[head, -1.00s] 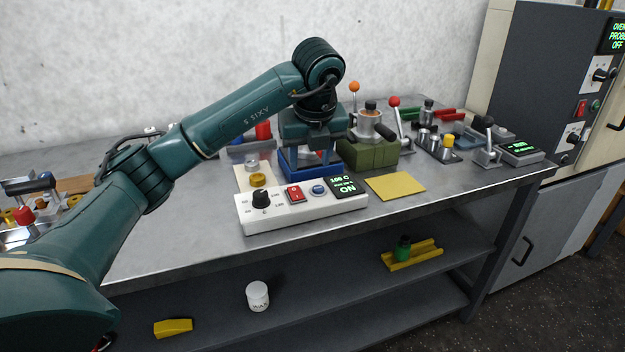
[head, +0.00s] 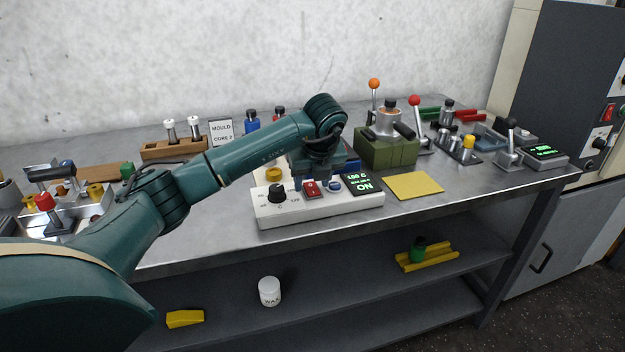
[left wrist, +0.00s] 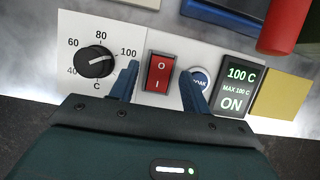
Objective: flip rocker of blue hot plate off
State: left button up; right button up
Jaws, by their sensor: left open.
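The hot plate's white control box (head: 300,211) stands near the front edge of the bench. It carries a black knob (left wrist: 96,61), a red rocker (left wrist: 159,75) marked O and I, a round blue button (left wrist: 199,80) and a display (left wrist: 239,88) reading 100 C and ON. The rocker also shows in the head view (head: 312,189). The blue plate (left wrist: 222,14) behind is partly cut off in the wrist view and mostly hidden by my arm in the head view. My left gripper (left wrist: 160,80) is open, its fingers on either side of the rocker; contact cannot be told.
A yellow sheet (head: 414,186) lies right of the box. A green block (head: 385,153) with a metal pot stands behind it, near levers with orange and red balls. A red cylinder (left wrist: 284,24) is close behind the box in the wrist view.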

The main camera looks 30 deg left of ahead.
pick_arm(q)
jog(key=shift+f, duration=0.1)
pick_arm(e)
jog(key=shift+f, duration=0.2)
pick_arm(q)
jog(key=shift+c, duration=0.5)
jog(key=c, duration=0.9)
jog(key=shift+w+a+r+g+h+p, duration=0.25)
jog(key=shift+g+h+p, duration=0.5)
jog(key=shift+p, duration=0.25)
jog(key=shift+w+a+f+g+h+p, duration=0.15)
jog(key=shift+g+h+p, duration=0.2)
jog(key=shift+h+p, duration=0.2)
jog(key=o, duration=1)
jog(key=shift+f, duration=0.1)
pick_arm(e)
notch_tip(320, 180, up, 2)
jog(key=shift+d+r+n, duration=0.1)
jog(key=shift+n, duration=0.2)
